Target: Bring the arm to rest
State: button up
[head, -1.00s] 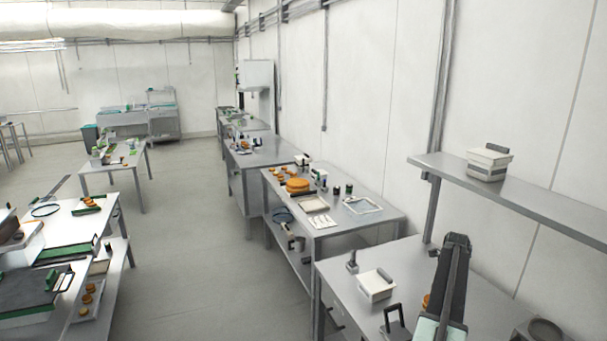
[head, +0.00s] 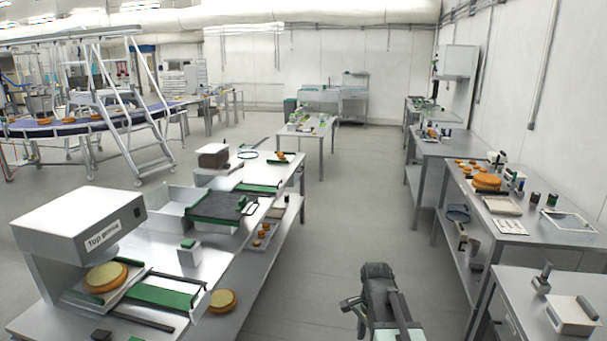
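My arm (head: 380,300) shows at the bottom centre of the head view, over the aisle floor between the table rows. It is short and compact in the picture, dark grey with a pale green-white part low down. A small dark pronged part (head: 350,304) sticks out on its left and may be my gripper. It is too small to tell whether its fingers are open or shut. I see nothing held there. The arm appears clear of the tables on both sides.
On the left, a white work table (head: 225,262) holds a boxy machine (head: 75,222) with a filled round under it. On the right, steel tables (head: 478,262) carry orange rounds, trays and jars. The grey aisle floor (head: 345,215) ahead is free.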

jog(key=s+a+n, duration=0.3)
jog(key=s+n, duration=0.3)
jog(key=n, duration=0.7)
jog(key=shift+s+a+f, duration=0.2)
jog(key=shift+a+f, duration=0.05)
jog(key=shift+f, duration=0.1)
jog(key=shift+d, duration=0.1)
